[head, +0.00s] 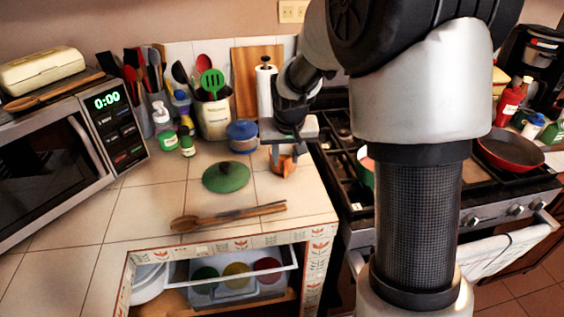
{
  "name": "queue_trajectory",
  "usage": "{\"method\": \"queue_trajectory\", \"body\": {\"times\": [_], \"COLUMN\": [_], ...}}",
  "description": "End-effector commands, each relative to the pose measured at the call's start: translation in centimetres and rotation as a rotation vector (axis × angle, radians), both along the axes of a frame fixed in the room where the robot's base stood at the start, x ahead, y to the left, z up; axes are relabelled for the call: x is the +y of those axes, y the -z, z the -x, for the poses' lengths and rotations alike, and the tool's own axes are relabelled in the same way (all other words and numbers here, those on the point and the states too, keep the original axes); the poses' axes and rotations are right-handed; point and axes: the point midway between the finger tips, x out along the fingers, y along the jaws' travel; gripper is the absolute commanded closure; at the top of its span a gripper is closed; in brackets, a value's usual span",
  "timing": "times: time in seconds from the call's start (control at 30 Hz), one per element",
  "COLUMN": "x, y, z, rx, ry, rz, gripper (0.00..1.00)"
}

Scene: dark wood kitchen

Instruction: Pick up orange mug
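The orange mug (284,168) stands on the tiled counter, near its right end beside the stove. My gripper (286,156) is directly above the mug and points down. Its two fingers are apart, with their tips at the mug's upper part. The fingers and gripper body hide some of the mug's top. I cannot tell whether the fingertips touch it.
A green lid (226,178) and wooden spoons (228,216) lie left of and in front of the mug. A blue pot (242,137) and utensil holder (214,118) stand behind. The stove (345,170) is right; a microwave (60,150) is left.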

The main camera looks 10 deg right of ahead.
Motion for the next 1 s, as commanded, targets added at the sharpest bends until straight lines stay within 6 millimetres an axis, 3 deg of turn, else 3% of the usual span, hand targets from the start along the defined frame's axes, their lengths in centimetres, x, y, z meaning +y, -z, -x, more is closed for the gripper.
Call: {"method": "queue_trajectory", "body": {"times": [0.6, 0.9, 1.0], "x": [-0.6, -0.6, -0.6], "y": [6.4, 6.8, 6.8], "z": [-2.8, -3.0, -3.0], "rx": [0.0, -0.001, -0.001], "ry": [-0.001, -0.001, 0.0], "rz": [0.0, 0.0, 0.0], "gripper": [0.69, 0.69, 0.84]}}
